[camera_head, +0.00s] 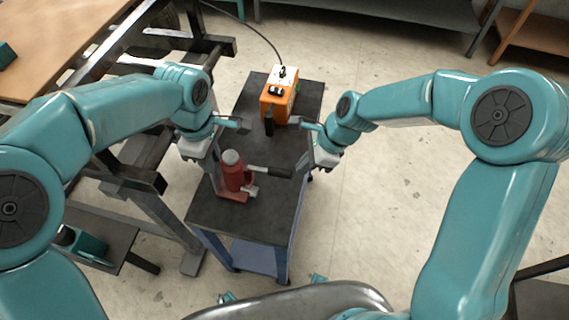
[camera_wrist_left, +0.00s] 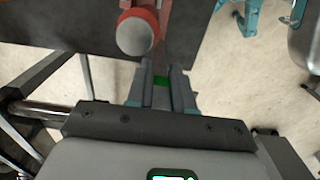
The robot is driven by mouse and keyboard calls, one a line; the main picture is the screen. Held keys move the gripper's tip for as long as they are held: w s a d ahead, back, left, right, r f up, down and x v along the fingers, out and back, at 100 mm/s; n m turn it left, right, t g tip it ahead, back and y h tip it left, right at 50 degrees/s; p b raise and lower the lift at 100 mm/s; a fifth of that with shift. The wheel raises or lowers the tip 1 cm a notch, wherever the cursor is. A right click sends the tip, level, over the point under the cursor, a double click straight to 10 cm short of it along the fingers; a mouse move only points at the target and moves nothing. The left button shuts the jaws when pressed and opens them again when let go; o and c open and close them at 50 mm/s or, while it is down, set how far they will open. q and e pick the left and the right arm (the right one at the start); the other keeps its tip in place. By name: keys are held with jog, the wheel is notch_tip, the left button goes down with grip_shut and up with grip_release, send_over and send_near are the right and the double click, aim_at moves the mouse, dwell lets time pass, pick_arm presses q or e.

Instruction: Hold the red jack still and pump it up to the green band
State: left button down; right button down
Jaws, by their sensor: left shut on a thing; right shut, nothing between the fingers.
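The red jack (camera_head: 233,173) stands upright on a dark cart top (camera_head: 215,215), with a grey cap on top. Its black handle (camera_head: 270,172) sticks out to the right, roughly level. My left gripper (camera_head: 217,186) is at the jack's left side, shut on the jack low down. In the left wrist view, the jack's grey and red top (camera_wrist_left: 137,33) is just beyond my left gripper's fingers (camera_wrist_left: 160,78), and a green patch shows between them. My right gripper (camera_head: 303,163) is shut and empty close to the handle's right end; whether they touch is unclear.
An orange box (camera_head: 278,97) with black knobs and a cable stands at the cart's far end. A wooden table (camera_head: 60,40) with a dark metal frame is at the left, close to my left arm. The floor right of the cart is free.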

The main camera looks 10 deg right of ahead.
jog(key=shift+f, duration=0.1)
jog(key=v, duration=1.2)
jog(key=shift+a, duration=0.1)
dwell(0.9)
jog(key=w+a+f, duration=0.1)
jog(key=a, duration=0.5)
jog(key=shift+f, duration=0.25)
jog(key=shift+a+f, duration=0.1)
